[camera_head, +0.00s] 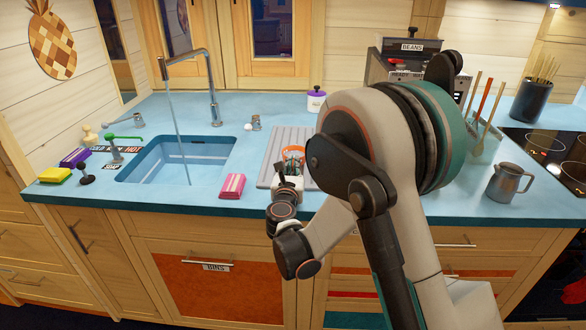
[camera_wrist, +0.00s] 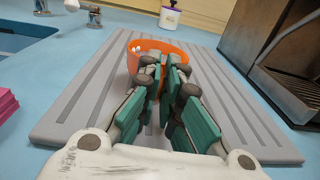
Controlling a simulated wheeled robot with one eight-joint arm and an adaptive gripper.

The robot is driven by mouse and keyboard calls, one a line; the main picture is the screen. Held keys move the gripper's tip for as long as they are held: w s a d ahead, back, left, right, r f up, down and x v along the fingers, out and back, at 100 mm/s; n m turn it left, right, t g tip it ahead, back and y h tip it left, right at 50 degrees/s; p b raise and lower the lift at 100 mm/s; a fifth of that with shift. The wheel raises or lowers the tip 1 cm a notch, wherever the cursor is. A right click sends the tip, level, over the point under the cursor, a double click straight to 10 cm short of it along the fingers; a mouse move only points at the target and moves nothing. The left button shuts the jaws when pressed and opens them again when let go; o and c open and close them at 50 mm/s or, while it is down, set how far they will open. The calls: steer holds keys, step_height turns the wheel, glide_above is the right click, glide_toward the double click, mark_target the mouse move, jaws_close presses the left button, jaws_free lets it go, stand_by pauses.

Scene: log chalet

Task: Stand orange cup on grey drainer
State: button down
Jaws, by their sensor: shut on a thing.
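The orange cup (camera_head: 294,152) is over the grey drainer (camera_head: 273,147), mostly hidden behind my gripper in the head view. In the wrist view the cup (camera_wrist: 177,49) shows its open rim upward and looks upright. My gripper (camera_wrist: 160,64) is shut on the cup's near wall, with its green-padded fingers narrowing towards the cup. In the wrist view the grey ribbed drainer (camera_wrist: 80,115) spreads around and beneath the cup. I cannot tell whether the cup's base touches the drainer, because the fingers hide it.
The blue sink (camera_head: 178,160) with a running tap (camera_head: 212,85) lies left of the drainer. A machine (camera_wrist: 285,60) stands close on the right. A purple-lidded white jar (camera_head: 316,100) stands behind. A metal jug (camera_head: 507,182) is farther right.

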steer(key=c, duration=1.8)
jaws_free()
steer(key=shift+f, duration=0.1)
steer(key=shift+s, duration=0.15)
steer(key=s, duration=0.4)
steer(key=s+p, duration=0.1)
steer(key=s, duration=0.2)
steer(key=s+a+p, duration=0.1)
steer(key=s, duration=0.3)
steer(key=shift+s+r, duration=0.25)
steer(key=shift+s, duration=0.1)
